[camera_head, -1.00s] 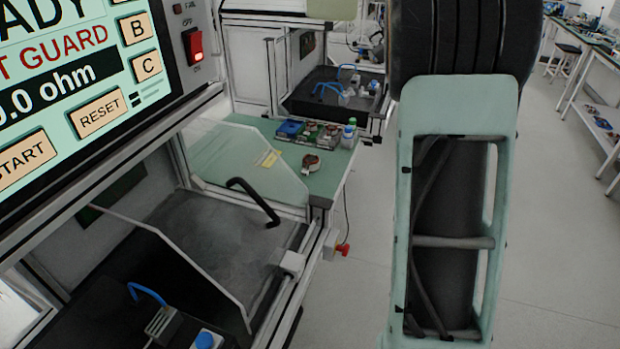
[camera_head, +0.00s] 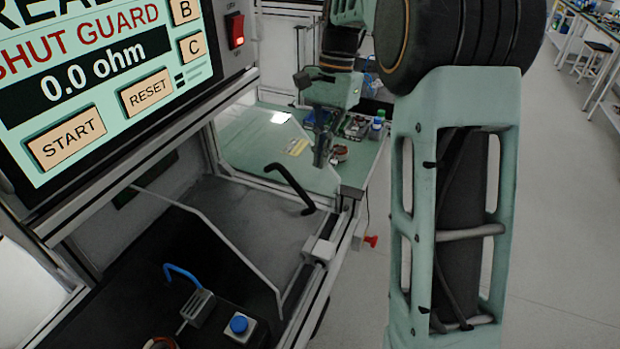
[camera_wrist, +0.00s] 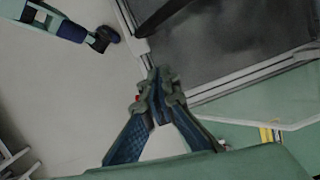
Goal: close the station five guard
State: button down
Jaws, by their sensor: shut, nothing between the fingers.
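The station's clear guard panel (camera_head: 240,145) is at the far end of the dark work bay, and the bay's near part looks uncovered. A bent black handle (camera_head: 290,185) stands beside the panel. My gripper (camera_head: 321,160) is shut and empty, pointing down beyond and to the right of the handle, apparently apart from it. In the wrist view my fingers (camera_wrist: 158,95) meet with nothing between them, beside the bay's metal edge rail (camera_wrist: 250,75). A dark bar, perhaps the handle, shows at the top of that view. The screen (camera_head: 95,85) reads "SHUT GUARD" and "0.0 ohm".
A blue button box (camera_head: 238,328) and a grey block with a blue cable (camera_head: 185,275) are in the near bay. A red knob (camera_head: 370,240) sticks out at the right. A green bench (camera_head: 355,172) with small parts stands behind.

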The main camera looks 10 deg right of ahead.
jog(key=s+a+f, duration=0.2)
jog(key=shift+s+a+f, duration=0.15)
jog(key=shift+s+f, duration=0.2)
jog(key=shift+f, duration=0.05)
jog(key=shift+s+a+f, duration=0.1)
jog(key=shift+s+a, duration=0.25)
jog(key=shift+s, duration=0.1)
